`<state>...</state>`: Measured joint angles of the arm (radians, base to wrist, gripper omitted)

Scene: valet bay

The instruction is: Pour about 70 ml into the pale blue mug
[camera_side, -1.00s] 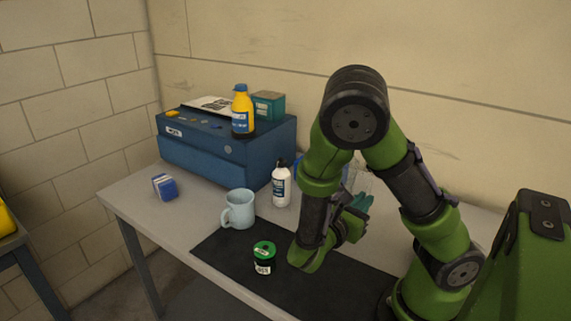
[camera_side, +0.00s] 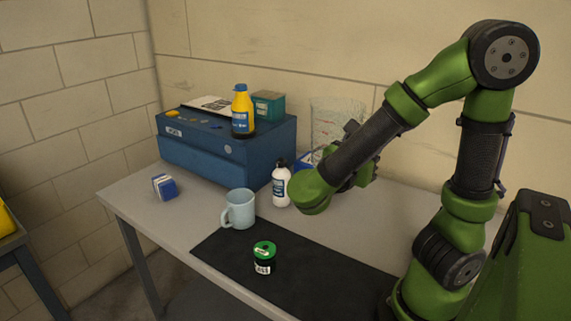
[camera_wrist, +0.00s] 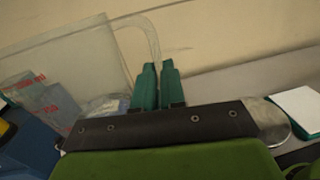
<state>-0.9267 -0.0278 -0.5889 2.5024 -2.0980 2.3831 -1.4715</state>
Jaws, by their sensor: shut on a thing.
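The pale blue mug (camera_side: 239,208) stands upright on the table at the edge of the black mat, its handle to the left. I cannot see inside it. In the wrist view, my gripper (camera_wrist: 158,70) has its teal fingers shut on the handle of a clear, see-through jug (camera_wrist: 85,50). In the side view the jug (camera_side: 336,115) shows faintly above and behind my forearm, raised over the table, to the right of the mug and apart from it. My fingers are mostly hidden there. How much liquid the jug holds is not clear.
A white bottle (camera_side: 281,185) stands just right of the mug. A green-topped can (camera_side: 264,259) is on the black mat (camera_side: 320,278). A blue case (camera_side: 200,155) at the back carries a yellow bottle (camera_side: 242,112) and a teal box (camera_side: 268,105). A blue-and-white block (camera_side: 164,187) lies left.

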